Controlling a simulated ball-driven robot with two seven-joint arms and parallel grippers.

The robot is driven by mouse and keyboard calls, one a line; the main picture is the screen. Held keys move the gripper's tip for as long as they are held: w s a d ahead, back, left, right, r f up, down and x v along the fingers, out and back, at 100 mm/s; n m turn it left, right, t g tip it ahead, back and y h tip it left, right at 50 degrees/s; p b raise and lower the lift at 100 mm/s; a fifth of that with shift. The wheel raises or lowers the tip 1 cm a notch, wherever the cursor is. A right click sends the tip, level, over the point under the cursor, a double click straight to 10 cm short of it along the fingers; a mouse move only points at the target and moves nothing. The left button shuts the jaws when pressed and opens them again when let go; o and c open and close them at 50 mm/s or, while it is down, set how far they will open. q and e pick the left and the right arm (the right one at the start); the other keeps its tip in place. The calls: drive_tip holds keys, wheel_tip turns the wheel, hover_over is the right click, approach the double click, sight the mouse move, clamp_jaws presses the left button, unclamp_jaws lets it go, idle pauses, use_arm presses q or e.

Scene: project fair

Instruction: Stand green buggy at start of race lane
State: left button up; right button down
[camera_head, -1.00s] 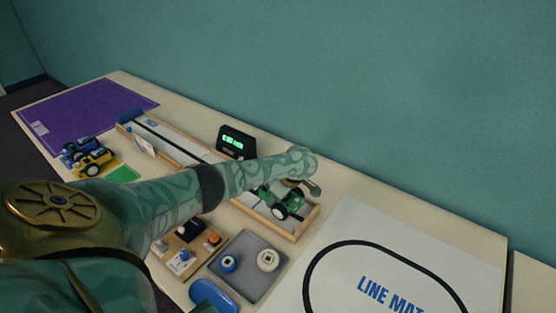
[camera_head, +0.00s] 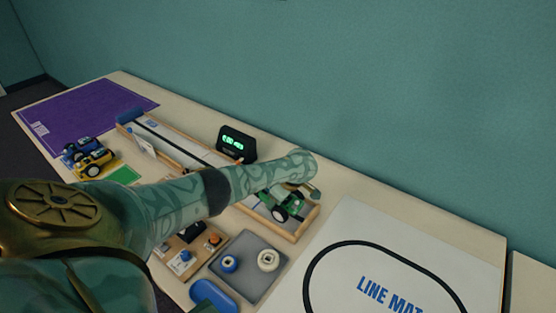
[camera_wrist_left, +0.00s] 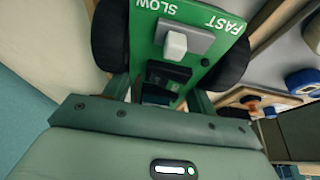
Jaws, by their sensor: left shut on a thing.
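The green buggy (camera_head: 284,203) with dark wheels is at the near right end of the race lane (camera_head: 305,222), a long tray with wooden side walls. My left gripper (camera_head: 304,187) is shut on the buggy from above. In the left wrist view the buggy (camera_wrist_left: 215,75) fills the top middle, its green plate marked SLOW and FAST around a white slider knob. The gripper's fingers (camera_wrist_left: 160,95) lie on either side of its body. I cannot tell whether its wheels touch the lane floor. My right gripper is not in view.
A black timer (camera_head: 236,143) with green digits stands behind the lane. Blue (camera_head: 82,150) and yellow (camera_head: 97,163) buggies stand at the left. A grey tray (camera_head: 247,277), a blue case (camera_head: 212,297) and the line mat (camera_head: 350,220) lie nearby.

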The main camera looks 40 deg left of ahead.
use_arm(q)
drive_tip(key=shift+f, duration=0.1)
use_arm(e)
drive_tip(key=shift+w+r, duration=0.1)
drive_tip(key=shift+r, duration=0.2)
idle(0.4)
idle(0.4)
use_arm(q)
drive_tip(key=o, duration=0.9)
drive_tip(key=p+v, duration=1.1)
drive_tip(key=v, duration=0.5)
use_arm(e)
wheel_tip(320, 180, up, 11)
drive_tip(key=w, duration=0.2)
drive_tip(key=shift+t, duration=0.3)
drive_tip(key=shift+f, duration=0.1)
